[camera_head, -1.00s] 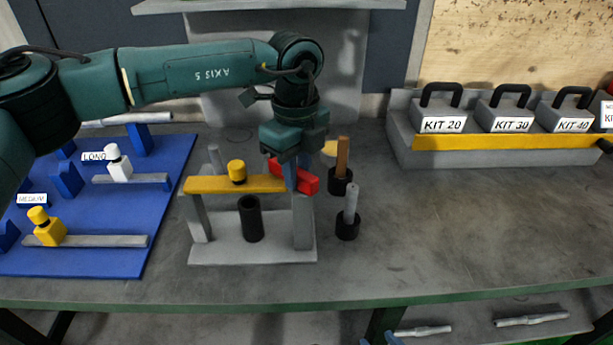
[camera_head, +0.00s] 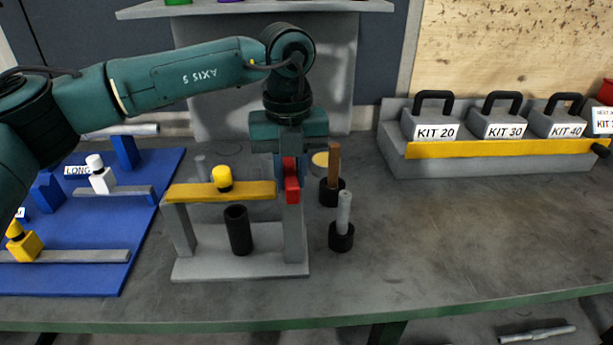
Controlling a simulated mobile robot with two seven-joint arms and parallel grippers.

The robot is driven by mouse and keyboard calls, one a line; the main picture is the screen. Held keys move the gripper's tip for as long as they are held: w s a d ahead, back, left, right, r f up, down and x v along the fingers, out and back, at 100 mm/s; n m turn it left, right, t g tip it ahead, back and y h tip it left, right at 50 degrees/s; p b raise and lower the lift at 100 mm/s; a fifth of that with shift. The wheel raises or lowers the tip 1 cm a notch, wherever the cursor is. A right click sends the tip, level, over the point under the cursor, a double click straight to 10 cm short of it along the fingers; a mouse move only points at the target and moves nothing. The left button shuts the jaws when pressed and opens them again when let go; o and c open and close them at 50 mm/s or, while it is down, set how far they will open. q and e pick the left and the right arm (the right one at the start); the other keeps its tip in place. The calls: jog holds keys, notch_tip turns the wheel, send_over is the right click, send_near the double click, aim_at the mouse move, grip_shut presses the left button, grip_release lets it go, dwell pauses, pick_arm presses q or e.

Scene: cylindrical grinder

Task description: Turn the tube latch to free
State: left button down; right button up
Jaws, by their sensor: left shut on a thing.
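The red latch (camera_head: 292,186) sits at the right end of the yellow bar (camera_head: 200,192) on a grey stand (camera_head: 240,267). It points toward the front, at an angle to the bar. My left gripper (camera_head: 290,165) comes down from above and is shut on the red latch; its fingertips are partly hidden behind the latch. A yellow knob (camera_head: 222,177) sits on the bar. A black tube (camera_head: 238,230) stands under the bar. My right gripper is not in view.
Two black holders with a brown rod (camera_head: 334,165) and a grey rod (camera_head: 344,210) stand close right of the stand. A blue board (camera_head: 75,225) with fixtures lies left. A kit rack (camera_head: 480,168) stands back right. The front right bench is clear.

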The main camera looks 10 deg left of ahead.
aim_at(290, 173)
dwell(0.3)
pick_arm(q)
jog(key=c, duration=1.3)
grip_release()
notch_tip(290, 173, up, 13)
jog(key=shift+r, duration=0.15)
